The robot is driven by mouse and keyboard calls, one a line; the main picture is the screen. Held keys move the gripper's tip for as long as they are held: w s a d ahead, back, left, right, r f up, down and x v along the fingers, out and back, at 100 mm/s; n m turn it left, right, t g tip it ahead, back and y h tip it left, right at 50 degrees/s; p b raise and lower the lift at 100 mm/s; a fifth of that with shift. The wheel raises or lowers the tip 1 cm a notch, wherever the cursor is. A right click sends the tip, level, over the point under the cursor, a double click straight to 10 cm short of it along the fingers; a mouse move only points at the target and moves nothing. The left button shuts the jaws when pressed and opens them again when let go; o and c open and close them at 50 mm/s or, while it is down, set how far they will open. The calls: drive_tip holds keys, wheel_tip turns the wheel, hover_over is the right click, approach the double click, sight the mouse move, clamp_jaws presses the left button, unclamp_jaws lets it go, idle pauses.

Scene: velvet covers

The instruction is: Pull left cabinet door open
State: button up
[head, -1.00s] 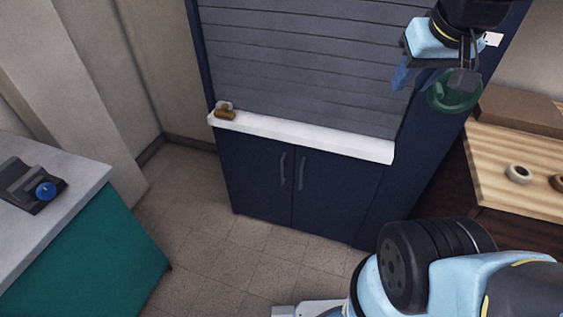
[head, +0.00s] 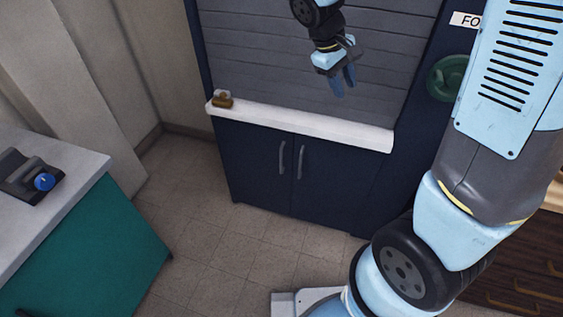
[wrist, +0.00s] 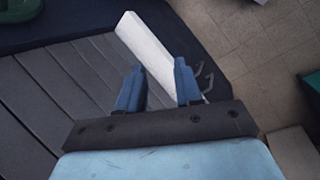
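The dark blue cabinet has a left door (head: 252,172) and a right door (head: 337,185), both shut, below a white ledge. The left door's grey bar handle (head: 281,158) stands upright beside the right door's handle (head: 299,162). My gripper (head: 344,82) is in front of the grey slatted shutter, above the ledge and up to the right of the handles, touching neither. In the wrist view my gripper (wrist: 160,86) has its two blue fingers spread apart with nothing between them. Both handles show small beyond the right finger, and the white ledge (wrist: 158,53) lies beyond the fingers.
The white ledge (head: 300,122) juts out above the doors, with a small brown object (head: 222,100) on its left end. A green round thing (head: 447,78) is on the cabinet's right side. A teal counter (head: 90,250) stands at left. Tiled floor before the doors is clear.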

drive_tip(key=w+a+f+n+h, duration=0.45)
drive_tip(key=a+f, duration=0.25)
drive_tip(key=f, duration=0.5)
drive_tip(key=w+a+f+n+t+h, duration=0.15)
drive_tip(key=a+f+n+t, duration=0.3)
drive_tip(key=f, duration=0.65)
drive_tip(key=w+a+f+n+t+h, duration=0.1)
drive_tip(key=a+f+n+t+h, duration=0.15)
drive_tip(key=a+f+n, duration=0.6)
drive_tip(key=n+t+y, duration=0.4)
drive_tip(key=n+t, duration=0.2)
drive_tip(key=t, duration=0.2)
approach(281, 161)
drive_tip(key=shift+m, duration=0.25)
drive_tip(key=x, duration=0.7)
drive_tip(key=f+x, duration=0.1)
drive_tip(key=x, duration=0.2)
drive_tip(key=shift+w, duration=0.4)
clamp_jaws()
